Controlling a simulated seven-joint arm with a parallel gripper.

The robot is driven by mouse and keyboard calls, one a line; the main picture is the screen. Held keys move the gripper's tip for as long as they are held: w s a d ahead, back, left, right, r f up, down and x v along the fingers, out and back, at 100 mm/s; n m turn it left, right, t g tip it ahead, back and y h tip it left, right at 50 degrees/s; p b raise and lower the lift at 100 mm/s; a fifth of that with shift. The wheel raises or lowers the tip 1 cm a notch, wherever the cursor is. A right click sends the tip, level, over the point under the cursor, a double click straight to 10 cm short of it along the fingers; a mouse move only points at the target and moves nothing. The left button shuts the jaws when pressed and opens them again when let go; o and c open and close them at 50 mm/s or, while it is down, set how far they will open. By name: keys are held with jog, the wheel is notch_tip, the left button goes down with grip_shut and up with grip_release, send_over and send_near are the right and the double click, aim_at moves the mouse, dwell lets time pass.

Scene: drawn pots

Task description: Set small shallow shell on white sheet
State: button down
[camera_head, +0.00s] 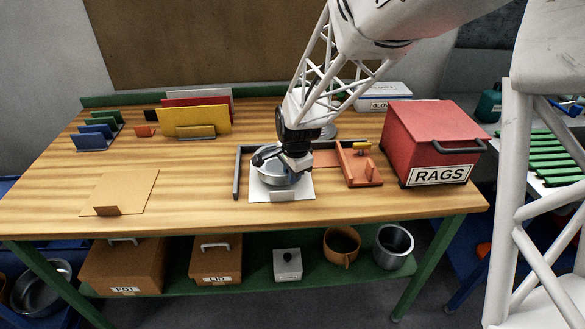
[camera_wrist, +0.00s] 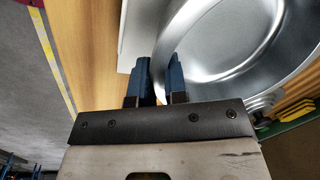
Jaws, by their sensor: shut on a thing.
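The small shallow shell (camera_head: 276,179) is a round, shiny metal pan. In the head view it is over the white sheet (camera_head: 300,191), near the front middle of the table; I cannot tell whether it touches the sheet. My gripper (camera_head: 296,166) is shut on the shell's rim, at its back right side in the head view. In the wrist view the rim of the shell (camera_wrist: 235,50) passes between the two blue fingertips (camera_wrist: 160,78). The white sheet (camera_wrist: 136,30) shows beside the shell there. My gripper hides part of the shell in the head view.
A dark bar (camera_head: 237,172) edges the sheet's left side. An orange bracket (camera_head: 360,165) and the red RAGS box (camera_head: 435,140) stand to the right. A tan board (camera_head: 125,190) lies at left. Upright coloured plates (camera_head: 195,120) stand behind.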

jog(key=shift+f, duration=0.45)
jog(key=shift+f, duration=0.6)
dwell(0.8)
jog(key=c, duration=1.1)
grip_release()
jog(key=shift+r, duration=0.1)
